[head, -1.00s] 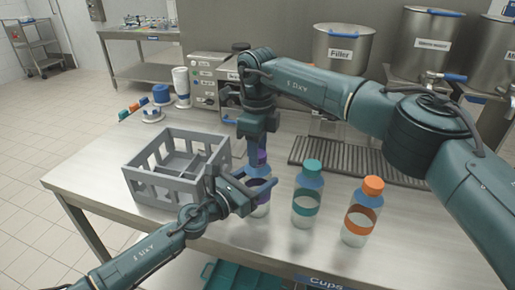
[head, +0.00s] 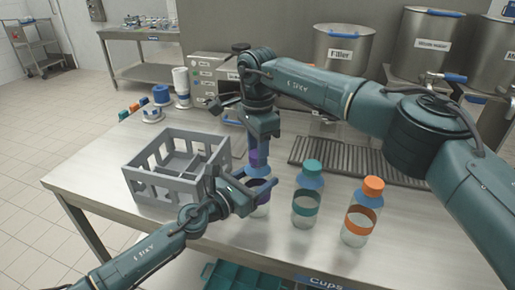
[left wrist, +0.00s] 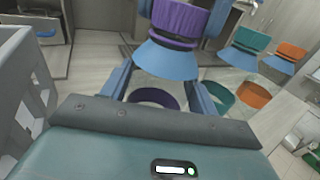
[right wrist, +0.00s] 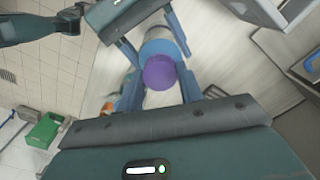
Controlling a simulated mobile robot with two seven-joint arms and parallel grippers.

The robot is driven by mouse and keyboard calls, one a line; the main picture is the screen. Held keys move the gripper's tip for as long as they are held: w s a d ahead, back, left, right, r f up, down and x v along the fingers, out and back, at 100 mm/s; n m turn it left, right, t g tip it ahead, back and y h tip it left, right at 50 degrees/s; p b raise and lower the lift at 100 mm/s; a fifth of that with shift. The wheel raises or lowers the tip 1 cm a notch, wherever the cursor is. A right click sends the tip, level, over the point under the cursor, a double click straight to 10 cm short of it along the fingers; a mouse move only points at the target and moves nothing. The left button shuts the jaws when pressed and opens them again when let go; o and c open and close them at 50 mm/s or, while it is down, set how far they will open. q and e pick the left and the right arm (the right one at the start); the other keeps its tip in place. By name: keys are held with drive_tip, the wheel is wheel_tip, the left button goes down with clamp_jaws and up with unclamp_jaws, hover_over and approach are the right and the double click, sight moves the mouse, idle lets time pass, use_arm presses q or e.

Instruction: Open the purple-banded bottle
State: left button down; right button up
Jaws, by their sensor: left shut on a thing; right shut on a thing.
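The purple-banded bottle stands on the steel table with its purple cap (head: 257,157), blue shoulder (head: 257,171) and clear body (head: 260,210). My left gripper (head: 254,186) is shut on its body from the front left. In the left wrist view the purple band (left wrist: 152,97) lies between the fingers, below the blue shoulder (left wrist: 163,61). My right gripper (head: 260,145) points down from above and is shut on the cap. In the right wrist view the cap (right wrist: 159,72) sits between its fingers. I cannot tell whether the cap is loosened.
A teal-banded bottle (head: 306,200) and an orange-banded bottle (head: 362,215) stand capped to the right. A grey crate (head: 160,187) stands close on the left. A drip grate (head: 340,160) and steel pots (head: 427,45) are behind. The front right of the table is clear.

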drive_tip(key=shift+r, duration=0.2)
drive_tip(key=shift+r, duration=0.9)
drive_tip(key=shift+r, duration=0.1)
drive_tip(key=shift+r, duration=1.9)
use_arm(q)
drive_tip(key=shift+c, duration=1.6)
unclamp_jaws()
